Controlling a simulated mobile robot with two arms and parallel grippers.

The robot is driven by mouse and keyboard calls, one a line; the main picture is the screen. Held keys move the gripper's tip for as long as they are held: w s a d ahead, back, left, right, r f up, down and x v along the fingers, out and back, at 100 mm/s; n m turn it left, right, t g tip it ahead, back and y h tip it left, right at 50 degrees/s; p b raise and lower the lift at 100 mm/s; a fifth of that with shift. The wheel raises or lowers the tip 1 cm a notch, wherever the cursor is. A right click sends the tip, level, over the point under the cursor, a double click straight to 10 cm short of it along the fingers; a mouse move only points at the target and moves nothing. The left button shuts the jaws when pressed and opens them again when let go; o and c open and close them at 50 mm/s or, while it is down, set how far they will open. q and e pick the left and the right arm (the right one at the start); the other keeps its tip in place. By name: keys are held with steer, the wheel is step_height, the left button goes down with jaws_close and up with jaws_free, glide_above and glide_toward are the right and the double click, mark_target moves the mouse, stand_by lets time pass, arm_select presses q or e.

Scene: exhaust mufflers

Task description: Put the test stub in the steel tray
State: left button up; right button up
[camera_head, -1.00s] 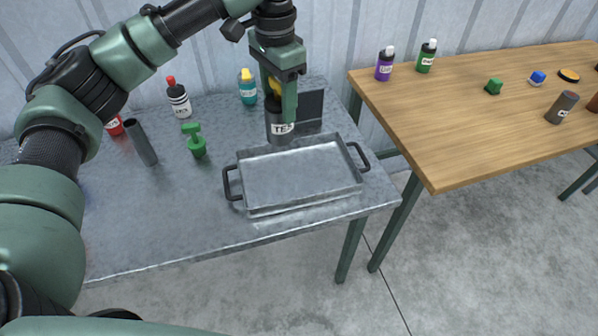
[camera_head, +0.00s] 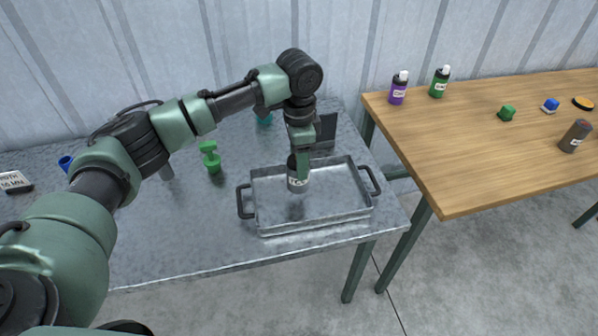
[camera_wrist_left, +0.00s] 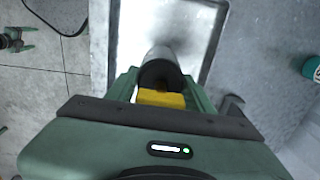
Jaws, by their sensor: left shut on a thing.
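The test stub (camera_head: 293,181) is a dark cylinder with a white label, partly hidden by the fingers. My left gripper (camera_head: 301,165) is shut on it and holds it upright over the steel tray (camera_head: 340,203). The stub's lower end appears just above the tray floor, with a faint reflection below it; I cannot tell if they touch. In the left wrist view the stub (camera_wrist_left: 161,66) sits between the green fingers, with the tray (camera_wrist_left: 203,40) beneath. My right gripper does not show.
A green fitting (camera_head: 211,158) stands left of the tray. A dark panel (camera_head: 327,131) stands behind it. The metal table's front left is clear.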

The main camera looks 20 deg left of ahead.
arm_select(q)
steer(key=shift+f+p, duration=0.35)
steer(key=shift+f, duration=2.3)
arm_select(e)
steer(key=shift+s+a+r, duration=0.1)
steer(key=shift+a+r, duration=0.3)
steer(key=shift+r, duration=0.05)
arm_select(q)
steer(key=shift+f, duration=0.1)
steer(key=o, duration=1.5)
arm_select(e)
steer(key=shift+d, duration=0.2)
arm_select(q)
steer(key=shift+r, duration=0.2)
step_height(320, 180, up, 12)
steer(key=b, duration=0.2)
steer(key=shift+b, duration=0.3)
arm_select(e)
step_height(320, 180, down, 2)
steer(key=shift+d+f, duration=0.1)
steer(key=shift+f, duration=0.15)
arm_select(q)
steer(key=shift+f, duration=0.2)
